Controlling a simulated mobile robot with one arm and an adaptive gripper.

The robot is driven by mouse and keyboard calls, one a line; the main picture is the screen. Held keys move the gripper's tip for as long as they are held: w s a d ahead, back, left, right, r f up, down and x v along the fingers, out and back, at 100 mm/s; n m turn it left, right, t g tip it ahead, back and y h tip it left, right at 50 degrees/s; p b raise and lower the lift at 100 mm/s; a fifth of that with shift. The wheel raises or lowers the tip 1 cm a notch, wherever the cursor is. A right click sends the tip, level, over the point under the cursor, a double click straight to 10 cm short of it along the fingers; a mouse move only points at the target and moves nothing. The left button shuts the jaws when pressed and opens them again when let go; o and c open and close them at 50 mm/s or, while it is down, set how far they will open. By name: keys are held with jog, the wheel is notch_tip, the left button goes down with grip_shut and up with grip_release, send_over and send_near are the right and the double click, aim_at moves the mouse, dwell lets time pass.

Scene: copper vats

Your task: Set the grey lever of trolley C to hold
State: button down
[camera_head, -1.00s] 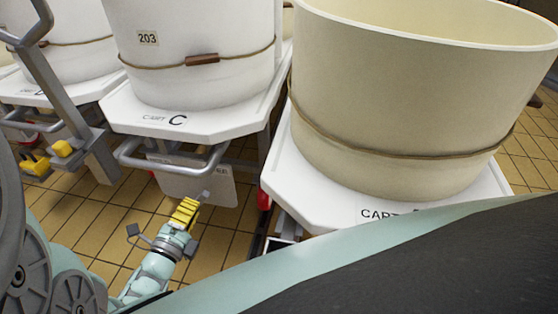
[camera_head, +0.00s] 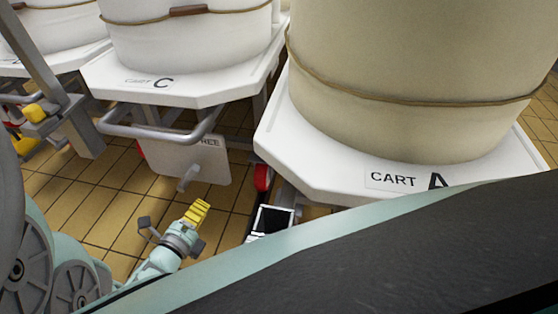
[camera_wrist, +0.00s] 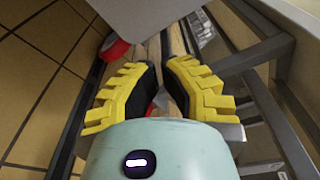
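Trolley C (camera_head: 205,90) stands left of centre in the head view, a white deck with a "C" label and a pale vat on it. The word "FREE" shows at the plate's upper right; any other lettering is hidden. My gripper (camera_head: 203,204), with yellow fingers, is below and right of the lever, apparently apart from it. In the wrist view my gripper (camera_wrist: 162,66) is open, with a gap between its fingers. I cannot make out the lever there.
Cart A (camera_head: 330,180) stands close on the right with a large cream vat (camera_head: 420,80). A red wheel (camera_head: 262,178) is near its left corner. Another trolley with a grey upright (camera_head: 45,60) is at left. Tiled floor (camera_head: 85,205) is free below trolley C.

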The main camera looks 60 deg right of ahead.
aim_at(189, 177)
jog(key=b+x, duration=0.3)
jog(key=x, duration=0.6)
jog(key=shift+d+f, duration=0.15)
jog(key=shift+d, duration=0.15)
jog(key=shift+w+a+r, duration=0.45)
jog(key=shift+w+a, duration=0.05)
jog(key=shift+w, duration=0.3)
jog(key=shift+w+a+r, duration=0.45)
jog(key=shift+w+a, duration=0.1)
jog(key=shift+w, duration=0.2)
jog(key=shift+d, duration=0.1)
jog(key=shift+s+d, duration=0.1)
jog(key=shift+r, duration=0.1)
